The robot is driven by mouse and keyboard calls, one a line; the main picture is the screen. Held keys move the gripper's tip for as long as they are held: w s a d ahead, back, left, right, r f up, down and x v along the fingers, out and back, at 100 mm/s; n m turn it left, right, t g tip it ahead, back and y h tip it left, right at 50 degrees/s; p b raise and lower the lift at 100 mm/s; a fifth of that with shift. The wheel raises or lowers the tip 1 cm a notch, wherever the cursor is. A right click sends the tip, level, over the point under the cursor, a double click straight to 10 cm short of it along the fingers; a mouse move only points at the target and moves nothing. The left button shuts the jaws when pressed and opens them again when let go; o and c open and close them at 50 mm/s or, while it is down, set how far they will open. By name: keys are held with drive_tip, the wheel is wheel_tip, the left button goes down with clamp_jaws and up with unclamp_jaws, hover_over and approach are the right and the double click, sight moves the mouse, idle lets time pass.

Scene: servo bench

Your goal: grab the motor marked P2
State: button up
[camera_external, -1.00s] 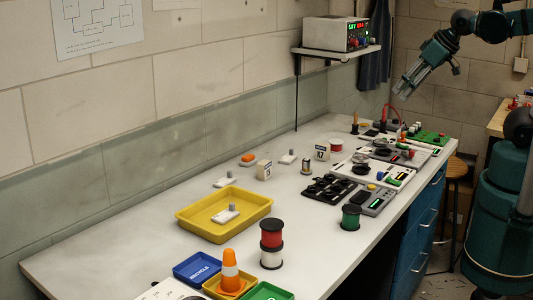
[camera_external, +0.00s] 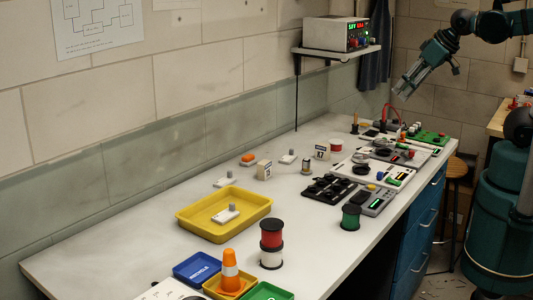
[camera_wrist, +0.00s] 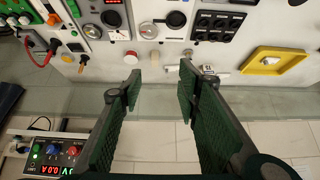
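Several small motor-like parts with pale bases and grey tops are on the bench. One pale part (camera_external: 223,182) lies behind the yellow tray, one (camera_external: 287,158) lies farther back, and one (camera_external: 226,215) lies inside the yellow tray (camera_external: 200,237). An orange part (camera_external: 248,159) lies near the wall. No P2 mark is readable, so I cannot tell which one is P2. My gripper (camera_external: 401,90) is raised above the far end of the bench, apart from these parts. In the wrist view its fingers (camera_wrist: 160,82) are spread with nothing between them.
Two small labelled blocks (camera_external: 264,170) (camera_external: 322,153) stand mid-bench. Red-and-white stacked spools (camera_external: 271,236), a green spool (camera_external: 351,217) and an orange cone (camera_external: 230,262) stand nearer. A power supply (camera_external: 336,33) sits on a wall shelf.

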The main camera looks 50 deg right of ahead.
drive_tip(key=shift+w, duration=0.1)
drive_tip(key=n+g, duration=0.7)
drive_tip(key=n, duration=1)
hover_over(310, 167)
drive_tip(key=d, duration=0.2)
drive_tip(key=f, duration=2)
drive_tip(key=shift+w+f, duration=0.2)
drive_tip(key=shift+w, duration=0.15)
drive_tip(key=shift+w+a+f+n, duration=0.2)
drive_tip(key=shift+f+n, duration=0.1)
drive_tip(key=shift+f, duration=0.2)
drive_tip(key=shift+f, duration=1.25)
